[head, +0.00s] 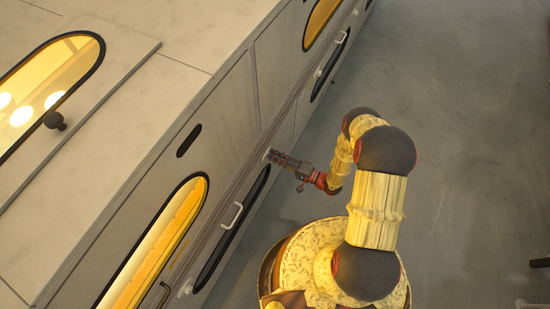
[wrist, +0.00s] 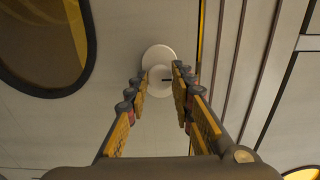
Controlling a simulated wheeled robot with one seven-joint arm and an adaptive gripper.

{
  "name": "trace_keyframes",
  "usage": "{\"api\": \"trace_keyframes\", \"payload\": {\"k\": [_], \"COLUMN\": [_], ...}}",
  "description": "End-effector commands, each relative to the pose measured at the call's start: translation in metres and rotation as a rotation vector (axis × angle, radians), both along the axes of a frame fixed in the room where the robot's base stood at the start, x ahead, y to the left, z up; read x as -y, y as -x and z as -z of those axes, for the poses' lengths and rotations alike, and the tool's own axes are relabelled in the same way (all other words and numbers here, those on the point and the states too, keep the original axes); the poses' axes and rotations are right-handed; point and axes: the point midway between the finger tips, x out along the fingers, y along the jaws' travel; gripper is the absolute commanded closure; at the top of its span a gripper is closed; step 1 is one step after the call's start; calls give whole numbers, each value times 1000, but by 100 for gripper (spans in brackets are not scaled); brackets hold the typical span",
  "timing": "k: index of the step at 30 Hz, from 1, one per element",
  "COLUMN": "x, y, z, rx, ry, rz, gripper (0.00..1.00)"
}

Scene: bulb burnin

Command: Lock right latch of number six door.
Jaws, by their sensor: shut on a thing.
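A pale round latch (wrist: 155,54) shows in the wrist view on the grey door face, with a smaller round knob and a short dark mark in front of its disc. In the head view its pale edge (head: 266,154) shows at the tips of my gripper (head: 274,157). My gripper (wrist: 159,76) is shut on the latch knob, one finger on each side. The door (head: 222,240) has a pale bar handle (head: 232,215), and a second pale latch (head: 187,288) sits towards the lower left. No door number is readable.
An oval window (head: 160,245) glows yellow above the door. Another door with a bar handle (head: 341,37) lies farther along the cabinet. A dark knob (head: 55,120) stands on the cabinet top.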

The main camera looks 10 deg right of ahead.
Motion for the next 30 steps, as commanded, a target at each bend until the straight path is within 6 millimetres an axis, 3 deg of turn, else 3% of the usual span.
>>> {"api": "trace_keyframes", "payload": {"k": [16, 17, 26, 30], "x": [-1, -1, 0, 0], "y": [2, 2, 1, 1], "z": [2, 2, 1, 1], "rx": [16, 16, 18, 19], "ry": [17, 17, 16, 16], "rz": [-1, -1, 0, 0], "gripper": [100, 76, 59, 57]}}
